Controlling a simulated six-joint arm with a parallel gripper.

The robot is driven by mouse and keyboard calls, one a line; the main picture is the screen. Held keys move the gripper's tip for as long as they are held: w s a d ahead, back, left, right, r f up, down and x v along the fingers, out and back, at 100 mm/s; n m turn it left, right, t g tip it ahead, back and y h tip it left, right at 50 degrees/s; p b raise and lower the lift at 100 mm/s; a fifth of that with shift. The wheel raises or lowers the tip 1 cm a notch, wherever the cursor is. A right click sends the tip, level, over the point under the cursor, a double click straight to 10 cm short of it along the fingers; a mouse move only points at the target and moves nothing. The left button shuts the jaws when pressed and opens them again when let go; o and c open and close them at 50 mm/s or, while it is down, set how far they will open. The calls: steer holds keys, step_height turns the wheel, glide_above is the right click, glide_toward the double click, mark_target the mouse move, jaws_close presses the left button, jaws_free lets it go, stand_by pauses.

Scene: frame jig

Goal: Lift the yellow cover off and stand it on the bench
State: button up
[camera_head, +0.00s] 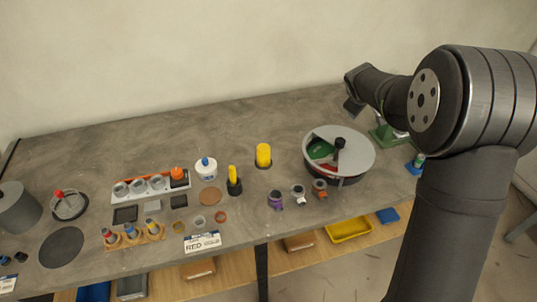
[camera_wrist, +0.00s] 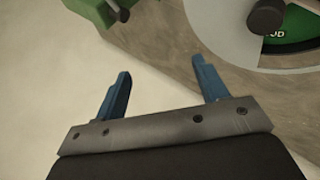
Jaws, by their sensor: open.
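A yellow cylinder (camera_head: 263,154), which looks like the yellow cover, stands upright on a dark round base near the middle of the bench (camera_head: 150,108) in the head view. A slimmer yellow piece (camera_head: 232,172) stands in a black holder to its left. My gripper (camera_wrist: 163,75) is open and empty in the wrist view, its two blue fingers apart. In the head view my gripper (camera_head: 354,105) is at the bench's back right, well to the right of the yellow cylinder. The yellow cylinder is not in the wrist view.
A round container with a grey cut-out lid (camera_head: 361,145) and black knob lies between my arm and the yellow cylinder; its lid also shows in the wrist view (camera_wrist: 215,25). Small clamps (camera_head: 298,193) stand in front. A white rack (camera_head: 150,187) is left. The back left bench is clear.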

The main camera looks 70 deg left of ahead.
steer(key=s+a+f+m+g+h, duration=0.1)
steer(key=s+a+m+g, duration=0.15)
steer(key=s, duration=0.75)
steer(key=s+a+m+g+h, duration=0.15)
steer(key=s+m, duration=0.25)
steer(key=s, duration=0.5)
steer(key=m+g+h, duration=0.1)
steer(key=m+h, duration=0.1)
steer(key=m, duration=0.1)
glide_toward(261, 148)
steer(key=f, duration=0.2)
steer(key=a+f, duration=0.1)
steer(key=f, duration=0.2)
steer(key=w+f, duration=0.1)
steer(key=f, duration=0.2)
steer(key=shift+a, duration=0.15)
steer(key=shift+w+a+f, duration=0.1)
steer(key=shift+w+f, duration=0.1)
steer(key=shift+f, duration=1.2)
steer(key=shift+w+a+f, duration=0.1)
steer(key=shift+w+f, duration=0.1)
steer(key=shift+f, duration=1.2)
steer(key=c, duration=1.1)
steer(key=shift+o, duration=0.2)
step_height(261, 148, up, 18)
steer(key=shift+f, duration=0.2)
steer(key=shift+f, duration=0.1)
